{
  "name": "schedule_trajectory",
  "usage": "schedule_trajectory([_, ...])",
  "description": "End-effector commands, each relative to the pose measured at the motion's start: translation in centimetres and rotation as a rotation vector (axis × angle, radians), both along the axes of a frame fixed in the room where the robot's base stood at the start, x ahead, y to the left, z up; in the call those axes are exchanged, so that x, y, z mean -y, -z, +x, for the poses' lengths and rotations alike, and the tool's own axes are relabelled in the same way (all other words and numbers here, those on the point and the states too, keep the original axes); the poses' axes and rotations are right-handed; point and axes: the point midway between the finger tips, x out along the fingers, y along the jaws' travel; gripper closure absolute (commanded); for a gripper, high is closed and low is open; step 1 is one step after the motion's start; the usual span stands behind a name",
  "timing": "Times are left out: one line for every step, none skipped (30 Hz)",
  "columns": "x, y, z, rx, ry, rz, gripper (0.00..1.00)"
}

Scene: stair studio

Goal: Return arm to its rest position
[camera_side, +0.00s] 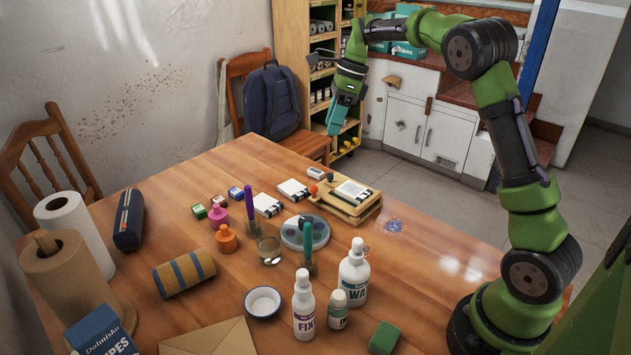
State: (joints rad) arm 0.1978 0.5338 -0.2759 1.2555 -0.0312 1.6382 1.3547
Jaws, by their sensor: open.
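My gripper (336,118) hangs at the end of my green arm, well above the far edge of the wooden table (400,268). Its teal fingers point down and hold nothing that I can see. The jaws are open, though their gap is hard to make out at this angle. The arm reaches up from its base at the right front of the table and bends over at the top. The gripper touches nothing on the table.
A wooden block press (345,199) lies below the gripper. A round palette (304,233), several bottles such as the white one (354,275), small ink jars and a bowl (262,302) crowd the middle. Paper rolls (75,228) stand left. The table's right side is mostly clear.

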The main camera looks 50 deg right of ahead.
Motion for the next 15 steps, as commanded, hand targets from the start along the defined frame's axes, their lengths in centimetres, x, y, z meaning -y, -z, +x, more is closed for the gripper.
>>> schedule_trajectory([0.0, 0.0, 0.0, 0.001, -0.003, 0.000, 0.53])
schedule_trajectory([0.0, 0.0, 0.0, 0.003, -0.010, -0.002, 0.53])
schedule_trajectory([0.0, 0.0, 0.0, 0.009, -0.028, -0.007, 0.53])
schedule_trajectory([0.1, 0.1, 0.1, 0.018, -0.047, -0.015, 0.53])
schedule_trajectory([0.3, 0.1, 0.2, 0.029, -0.073, -0.026, 0.53])
schedule_trajectory([0.4, 0.5, 0.1, 0.040, -0.116, -0.041, 0.53])
schedule_trajectory([0.6, 1.0, 0.0, 0.045, -0.155, -0.053, 0.53])
schedule_trajectory([0.6, 1.5, -0.3, 0.052, -0.201, -0.063, 0.53])
schedule_trajectory([0.5, 1.9, -0.8, 0.069, -0.271, -0.081, 0.53])
schedule_trajectory([0.3, 1.9, -1.2, 0.088, -0.328, -0.096, 0.53])
schedule_trajectory([0.0, 1.9, -1.8, 0.109, -0.391, -0.112, 0.53])
schedule_trajectory([-0.5, 1.6, -2.6, 0.141, -0.476, -0.134, 0.53])
schedule_trajectory([-1.0, 1.4, -3.2, 0.165, -0.541, -0.152, 0.53])
schedule_trajectory([-1.5, 1.2, -3.8, 0.189, -0.604, -0.169, 0.53])
schedule_trajectory([-2.3, 0.8, -4.6, 0.222, -0.689, -0.193, 0.53])
